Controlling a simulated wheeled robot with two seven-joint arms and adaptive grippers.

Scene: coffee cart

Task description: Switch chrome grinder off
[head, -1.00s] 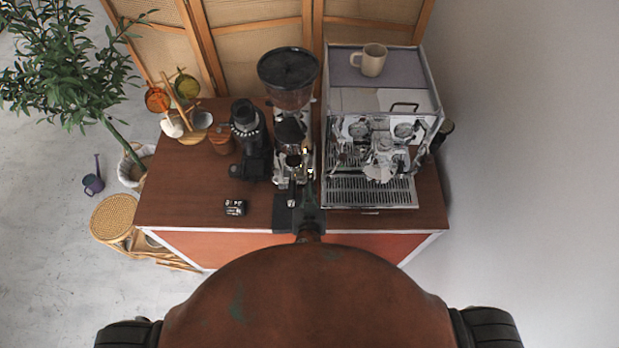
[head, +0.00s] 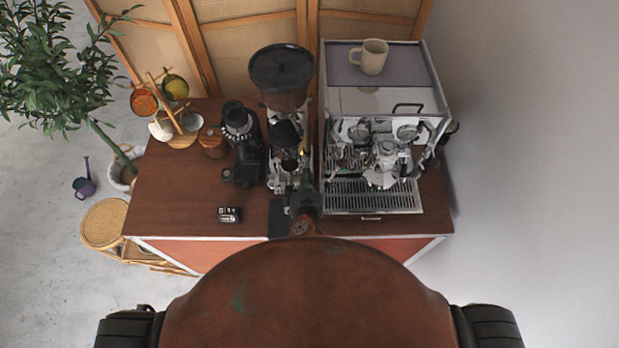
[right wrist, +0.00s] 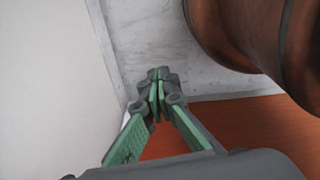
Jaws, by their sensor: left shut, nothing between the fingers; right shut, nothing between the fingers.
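The chrome grinder (head: 284,130) stands mid-counter, with a dark round hopper on top and a chrome body below. My left gripper (head: 305,189) is shut and empty, low at the front right of the grinder, close beside its body. I cannot tell whether it touches. The grinder's switch cannot be made out, and my gripper and arm cover part of its lower right side. My right gripper (right wrist: 157,82) is shut and empty in the right wrist view, away from the grinder, with the floor and the orange-red cart panel (right wrist: 235,125) behind it.
A chrome espresso machine (head: 385,120) with a cream mug (head: 371,56) on top stands close right of the grinder. A black grinder (head: 242,143) stands close left. A small dark box (head: 229,214) lies at the front left. A cup rack (head: 178,118) stands at the back left.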

